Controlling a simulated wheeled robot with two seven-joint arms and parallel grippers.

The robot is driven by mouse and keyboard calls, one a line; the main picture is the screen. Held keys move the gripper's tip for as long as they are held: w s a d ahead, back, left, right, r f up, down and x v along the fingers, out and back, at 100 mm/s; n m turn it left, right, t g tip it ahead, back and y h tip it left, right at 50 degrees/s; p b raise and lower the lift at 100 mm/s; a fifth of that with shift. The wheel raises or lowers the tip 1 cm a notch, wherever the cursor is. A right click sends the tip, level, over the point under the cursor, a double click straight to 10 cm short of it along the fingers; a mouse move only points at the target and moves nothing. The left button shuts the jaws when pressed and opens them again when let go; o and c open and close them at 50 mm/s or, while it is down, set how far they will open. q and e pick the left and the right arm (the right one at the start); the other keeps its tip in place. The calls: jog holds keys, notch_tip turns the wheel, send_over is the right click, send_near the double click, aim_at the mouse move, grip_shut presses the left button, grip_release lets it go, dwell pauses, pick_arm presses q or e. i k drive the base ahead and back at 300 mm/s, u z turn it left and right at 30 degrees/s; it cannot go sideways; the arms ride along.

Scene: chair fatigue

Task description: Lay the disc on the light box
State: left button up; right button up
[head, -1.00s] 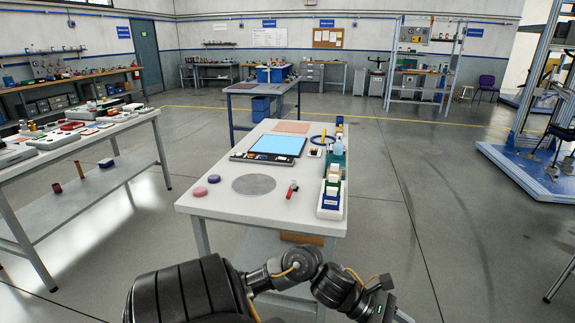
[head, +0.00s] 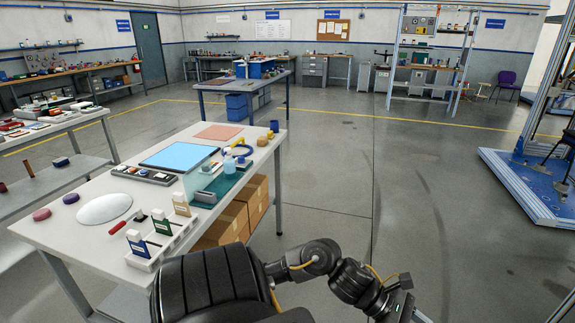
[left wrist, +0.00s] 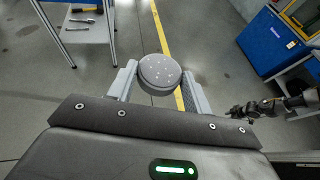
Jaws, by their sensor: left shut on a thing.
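A round grey disc (left wrist: 159,73) with small pale dots is held between the two fingers of my left gripper (left wrist: 158,80) in the left wrist view. Only floor and distant furniture show behind it. The light box (head: 180,156) is a flat dark unit with a lit blue panel, lying on the white table (head: 75,235) in the head view. Its panel looks bare. My left gripper and the disc are not seen near it there. One of my arms crosses the bottom of the head view; its fingertips are not clear.
A pale round plate (head: 104,208), pink and blue pucks, a white rack (head: 160,243) and a clear upright panel (head: 198,178) stand around the light box. An orange mat (head: 217,131) lies at the far end. Cardboard boxes sit below.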

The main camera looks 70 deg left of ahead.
aim_at(174, 153)
jog(key=i, duration=1.1)
jog(key=u, duration=3.1)
